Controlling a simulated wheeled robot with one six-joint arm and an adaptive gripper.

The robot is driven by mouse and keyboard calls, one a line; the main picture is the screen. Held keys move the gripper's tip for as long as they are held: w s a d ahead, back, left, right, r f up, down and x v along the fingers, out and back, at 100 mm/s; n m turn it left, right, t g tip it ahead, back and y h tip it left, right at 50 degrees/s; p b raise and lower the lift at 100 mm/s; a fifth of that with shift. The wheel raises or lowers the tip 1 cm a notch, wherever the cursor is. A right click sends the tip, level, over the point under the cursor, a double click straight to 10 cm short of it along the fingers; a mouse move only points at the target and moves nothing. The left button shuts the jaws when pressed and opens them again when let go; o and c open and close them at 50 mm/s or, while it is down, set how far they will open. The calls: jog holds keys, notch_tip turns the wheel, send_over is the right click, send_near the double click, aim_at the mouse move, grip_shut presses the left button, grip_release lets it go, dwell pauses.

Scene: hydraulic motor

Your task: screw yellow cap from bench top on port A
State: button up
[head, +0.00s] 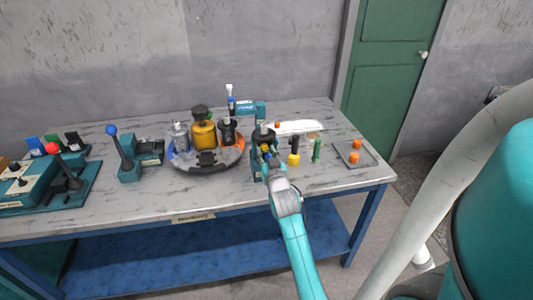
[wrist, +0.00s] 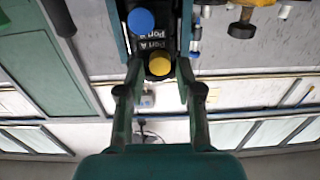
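The hydraulic motor (head: 262,150) stands on the bench, right of the round tray. In the wrist view its black face (wrist: 151,42) carries the labels Port A and Port B, upside down. A blue cap (wrist: 141,21) sits at Port B. A round yellow piece (wrist: 159,66) in a dark ring shows by the Port A label; I cannot tell how far it is seated. My gripper (wrist: 159,72) is at the motor, its fingers spread on both sides of the yellow piece, with gaps visible. It also shows in the head view (head: 270,168), where its fingertips are unclear.
A tray (head: 344,151) with orange caps lies farther right. The round tray (head: 183,163) holds a yellow canister (head: 203,134). The bench front (head: 230,200) is clear.

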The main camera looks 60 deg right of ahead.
jog(key=shift+v, duration=1.6)
jog(key=o, duration=0.6)
jog(key=shift+c, duration=0.2)
jog(key=shift+a, duration=0.1)
jog(key=shift+v, duration=2.9)
jog(key=v, duration=1.2)
